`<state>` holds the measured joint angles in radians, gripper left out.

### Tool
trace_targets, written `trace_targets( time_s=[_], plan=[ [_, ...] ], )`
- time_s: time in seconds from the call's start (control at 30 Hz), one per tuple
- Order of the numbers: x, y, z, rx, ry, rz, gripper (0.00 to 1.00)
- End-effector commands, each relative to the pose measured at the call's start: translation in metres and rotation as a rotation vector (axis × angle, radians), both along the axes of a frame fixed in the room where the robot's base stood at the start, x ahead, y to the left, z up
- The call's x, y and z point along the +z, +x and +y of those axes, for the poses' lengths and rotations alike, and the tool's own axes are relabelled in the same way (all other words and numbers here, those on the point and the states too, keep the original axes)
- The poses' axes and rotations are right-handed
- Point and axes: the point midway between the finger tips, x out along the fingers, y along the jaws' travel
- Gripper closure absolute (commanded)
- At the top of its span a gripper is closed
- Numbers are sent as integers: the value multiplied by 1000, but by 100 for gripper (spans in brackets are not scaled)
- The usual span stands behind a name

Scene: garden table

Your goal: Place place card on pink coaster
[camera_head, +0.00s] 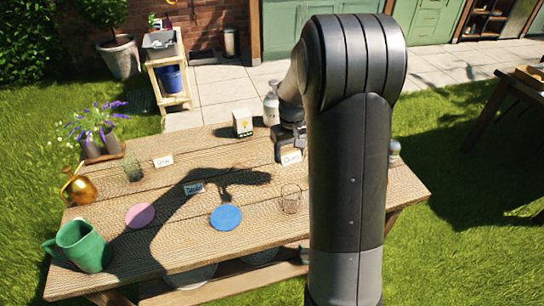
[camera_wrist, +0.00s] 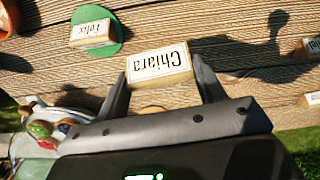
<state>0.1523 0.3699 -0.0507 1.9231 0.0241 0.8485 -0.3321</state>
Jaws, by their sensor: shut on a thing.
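My gripper (camera_wrist: 160,78) is shut on a small wooden place card (camera_wrist: 160,64) with a white label reading "Chiara", upside down in the wrist view. In the head view my gripper (camera_head: 289,148) and the card (camera_head: 291,157) are over the back right of the table, just left of my arm. I cannot tell whether the card touches the table. The pink coaster (camera_head: 140,215) lies bare at the front left of the table, far from my gripper.
Two other cards (camera_head: 163,160) (camera_head: 194,188) stand left of my gripper. A green jug (camera_head: 80,246) and brass watering can (camera_head: 78,188) are left. A "Felix" card (camera_wrist: 93,33) sits on a green coaster (camera_wrist: 110,48).

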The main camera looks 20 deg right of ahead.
Motion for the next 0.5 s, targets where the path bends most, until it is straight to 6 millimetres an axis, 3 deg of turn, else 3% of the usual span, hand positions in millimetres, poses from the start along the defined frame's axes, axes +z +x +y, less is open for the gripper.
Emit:
trace_targets(
  time_s=[0.33,0.5],
  plan=[
    [7,-6,-8,4,1,1,59],
    [7,5,18,81,0,0,59]
  ],
)
